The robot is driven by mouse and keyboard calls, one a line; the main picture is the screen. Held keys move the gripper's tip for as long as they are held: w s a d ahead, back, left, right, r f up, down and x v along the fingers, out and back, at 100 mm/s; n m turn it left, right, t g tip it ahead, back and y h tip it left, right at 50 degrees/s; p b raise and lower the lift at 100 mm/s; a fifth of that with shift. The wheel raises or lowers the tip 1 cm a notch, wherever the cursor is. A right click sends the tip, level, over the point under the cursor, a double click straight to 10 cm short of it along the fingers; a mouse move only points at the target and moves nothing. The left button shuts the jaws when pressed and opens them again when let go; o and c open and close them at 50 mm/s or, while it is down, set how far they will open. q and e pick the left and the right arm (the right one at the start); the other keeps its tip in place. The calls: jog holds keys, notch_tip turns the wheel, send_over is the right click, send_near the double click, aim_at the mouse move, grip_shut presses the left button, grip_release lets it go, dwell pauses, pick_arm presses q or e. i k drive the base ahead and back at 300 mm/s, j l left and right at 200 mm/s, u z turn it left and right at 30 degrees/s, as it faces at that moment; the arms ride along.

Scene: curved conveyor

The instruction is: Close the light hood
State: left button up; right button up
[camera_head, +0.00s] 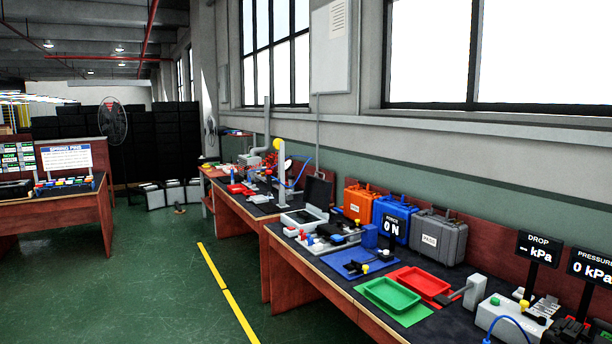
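A dark, upright panel (318,191) stands raised at the back of a light grey box (301,218) on the workbench, near the middle of the view. It looks like an open hinged hood, tilted back from the box. The box's top, with a dark inset, is uncovered. At this distance I cannot make out its hinge or label. Neither of my grippers shows in the view.
Orange, blue and grey cases (438,237) stand along the wall right of the hood. Green (391,295) and red trays lie nearer on the bench (345,297). Gauge displays stand at far right. The green floor (170,270) left of the bench is clear.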

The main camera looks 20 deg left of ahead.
aim_at(316, 193)
jog(key=i+j+u, duration=0.15)
jog(key=i+j, duration=0.65)
jog(key=i+j+u, duration=0.1)
jog(key=i+j, duration=0.7)
jog(key=i+j+u, duration=0.15)
jog(key=i+j, duration=0.5)
jog(key=i, duration=0.2)
